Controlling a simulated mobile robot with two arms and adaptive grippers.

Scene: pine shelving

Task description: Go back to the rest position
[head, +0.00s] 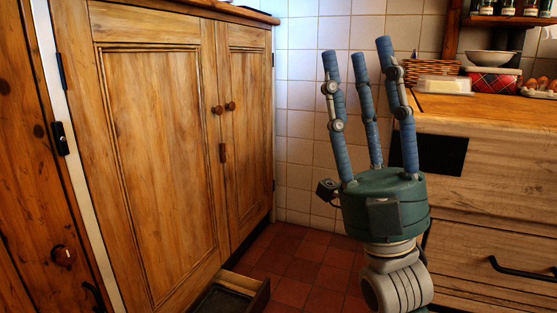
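My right gripper (360,62) stands upright in the right half of the head view. Its three blue fingers point up and are spread apart, with nothing between them. Its green palm (384,205) and grey wrist are below, in front of the tiled wall and the wooden counter unit. The gripper is open and empty. My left gripper is not in view.
A pine cupboard (155,150) with two closed doors fills the left. A low open drawer (232,295) juts out at the bottom. A wooden counter (490,112) on the right bears a bowl (491,58), a basket (430,72) and eggs (541,84). Red floor tiles (305,265) lie between.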

